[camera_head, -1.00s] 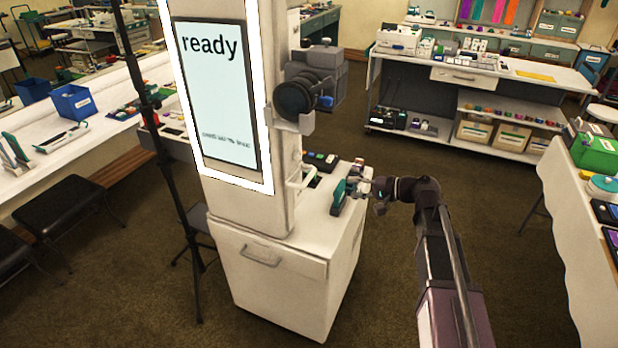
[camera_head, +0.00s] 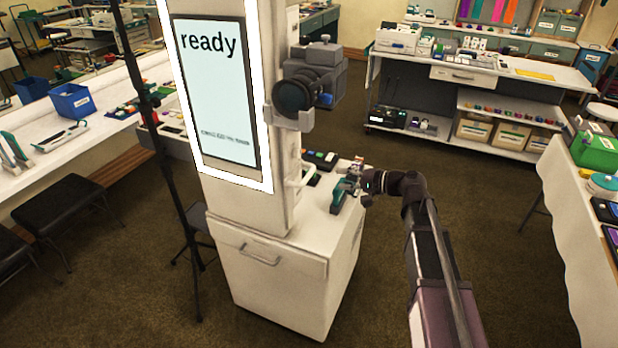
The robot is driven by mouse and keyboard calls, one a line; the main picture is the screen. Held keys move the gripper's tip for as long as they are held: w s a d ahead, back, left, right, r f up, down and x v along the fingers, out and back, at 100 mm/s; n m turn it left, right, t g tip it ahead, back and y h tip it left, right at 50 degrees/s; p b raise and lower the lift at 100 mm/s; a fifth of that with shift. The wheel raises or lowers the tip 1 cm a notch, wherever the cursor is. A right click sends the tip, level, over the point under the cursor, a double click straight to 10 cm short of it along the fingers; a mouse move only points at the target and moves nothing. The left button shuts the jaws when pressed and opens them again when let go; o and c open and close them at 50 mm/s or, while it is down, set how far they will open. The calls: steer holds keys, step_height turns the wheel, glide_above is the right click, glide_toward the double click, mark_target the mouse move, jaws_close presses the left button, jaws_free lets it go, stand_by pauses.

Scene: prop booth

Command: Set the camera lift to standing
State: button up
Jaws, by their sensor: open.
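The photo booth column (camera_head: 283,160) stands left of centre, with a lit screen (camera_head: 216,95) reading "ready" in a bright white frame. A black camera (camera_head: 305,85) sits on a bracket at the column's right side. Below it, a pale handle (camera_head: 300,177) sticks out from the column's side. My gripper (camera_head: 352,187) is open, just above the right part of the white cabinet top, right of the handle and apart from it. A teal and dark object (camera_head: 338,197) lies on the cabinet top close by the fingers. I cannot tell whether they touch.
Small coloured buttons (camera_head: 322,157) are on the cabinet top behind the handle. A black stand (camera_head: 160,150) rises left of the column. A white-clothed table (camera_head: 577,215) is at right, and shelves (camera_head: 470,105) are at the back. The brown floor between is clear.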

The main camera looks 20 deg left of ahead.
mark_target(308, 173)
steer(key=b+x, duration=0.2)
steer(key=x, duration=0.9)
steer(key=shift+a+f, duration=0.1)
steer(key=shift+s, duration=0.1)
jaws_close()
